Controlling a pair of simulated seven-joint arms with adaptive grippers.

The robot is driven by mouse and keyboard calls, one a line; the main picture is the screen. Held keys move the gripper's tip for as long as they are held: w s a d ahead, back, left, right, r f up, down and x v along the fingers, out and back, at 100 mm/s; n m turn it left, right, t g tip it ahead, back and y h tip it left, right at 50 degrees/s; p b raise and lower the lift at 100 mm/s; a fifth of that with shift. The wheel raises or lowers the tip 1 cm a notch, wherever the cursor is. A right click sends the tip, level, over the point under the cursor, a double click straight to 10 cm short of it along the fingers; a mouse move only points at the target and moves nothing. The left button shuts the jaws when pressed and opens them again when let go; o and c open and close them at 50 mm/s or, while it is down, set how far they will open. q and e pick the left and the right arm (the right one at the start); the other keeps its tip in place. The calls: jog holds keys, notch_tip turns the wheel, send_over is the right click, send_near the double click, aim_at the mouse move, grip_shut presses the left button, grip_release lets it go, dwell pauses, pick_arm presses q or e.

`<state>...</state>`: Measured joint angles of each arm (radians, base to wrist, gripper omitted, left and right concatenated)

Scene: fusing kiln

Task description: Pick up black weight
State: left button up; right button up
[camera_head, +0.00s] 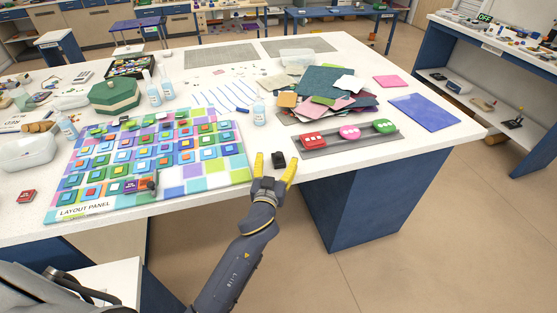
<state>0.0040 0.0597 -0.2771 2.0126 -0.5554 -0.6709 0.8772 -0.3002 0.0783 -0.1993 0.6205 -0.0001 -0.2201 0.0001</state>
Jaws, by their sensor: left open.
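The black weight (278,159) is a small dark block on the white table near its front edge, just right of the layout panel. My left gripper (274,164) has yellow fingertips and reaches in from the bottom of the camera_head view. Its fingers are spread apart, with the black weight lying between or just beyond their tips. I cannot tell whether either finger touches it. My right gripper does not show.
The colourful layout panel (215,173) lies to the left. A grey tray (350,145) with red, pink and green pieces lies to the right. A small bottle (259,113) stands behind the weight. A blue sheet (425,112) lies at the far right.

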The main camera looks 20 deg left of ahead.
aim_at(278, 157)
pick_arm(q)
jog(key=shift+w+a+f, duration=0.1)
jog(key=shift+w+a, duration=0.1)
jog(key=shift+w, duration=0.9)
jog(key=shift+w+a+f, duration=0.1)
jog(key=shift+w+a, duration=0.05)
jog(key=shift+w, duration=0.9)
jog(key=shift+c, duration=0.5)
jog(key=c, duration=1.1)
grip_shut()
jog(key=shift+f, duration=0.1)
